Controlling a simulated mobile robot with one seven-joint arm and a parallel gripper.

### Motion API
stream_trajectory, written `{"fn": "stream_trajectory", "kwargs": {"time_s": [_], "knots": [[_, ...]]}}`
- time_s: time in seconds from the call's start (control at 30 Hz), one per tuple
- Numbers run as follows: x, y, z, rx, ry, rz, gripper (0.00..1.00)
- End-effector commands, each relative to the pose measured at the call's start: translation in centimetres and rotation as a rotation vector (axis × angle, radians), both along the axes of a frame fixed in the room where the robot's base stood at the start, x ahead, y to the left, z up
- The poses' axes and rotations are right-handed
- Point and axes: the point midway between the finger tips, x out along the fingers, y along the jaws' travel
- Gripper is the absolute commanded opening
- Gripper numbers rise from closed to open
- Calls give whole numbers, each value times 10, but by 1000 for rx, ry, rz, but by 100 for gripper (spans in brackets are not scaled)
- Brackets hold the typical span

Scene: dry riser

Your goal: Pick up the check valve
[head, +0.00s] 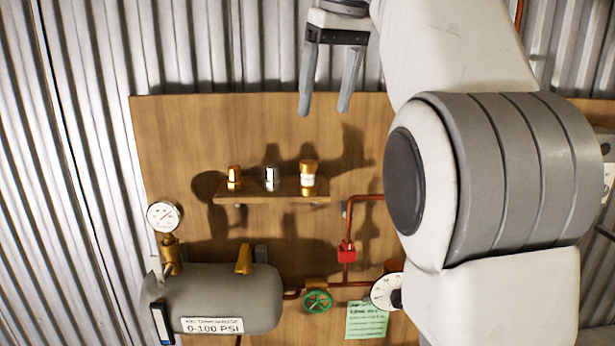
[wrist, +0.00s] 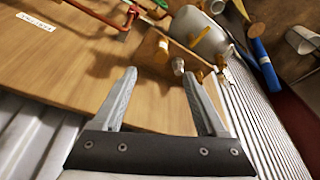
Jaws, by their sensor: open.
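Three small fittings stand upright in a row on a small wooden shelf (head: 272,195): a brass one (head: 234,178) on the left, a silver one (head: 271,178) in the middle, and a wider brass one with a pale band (head: 307,178) on the right. I cannot tell for sure which is the check valve. My gripper (head: 325,110) is open and empty, above the shelf and a little to the right of the fittings in the head view. In the wrist view, the silver fitting (wrist: 178,66) shows just beyond the fingertips of my gripper (wrist: 158,75).
Below the shelf are a grey tank (head: 225,300) with a gauge (head: 165,216), red pipework (head: 365,197), a green handwheel (head: 317,301) and a green note (head: 367,320). The wooden board (head: 170,130) is bare above the shelf. My arm hides the board's right side.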

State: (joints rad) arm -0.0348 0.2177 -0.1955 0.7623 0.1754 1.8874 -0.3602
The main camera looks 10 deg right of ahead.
Motion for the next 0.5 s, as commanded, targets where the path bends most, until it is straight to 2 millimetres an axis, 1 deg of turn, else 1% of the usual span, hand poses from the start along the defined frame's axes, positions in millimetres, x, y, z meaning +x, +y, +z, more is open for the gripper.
{"fn": "stream_trajectory", "kwargs": {"time_s": [0.2, 0.3, 0.5], "knots": [[6, 2, -25, 0, 2, 0, 74], [12, 4, -47, 0, 2, 0, 74], [23, 7, -79, 1, 2, 1, 74]]}}
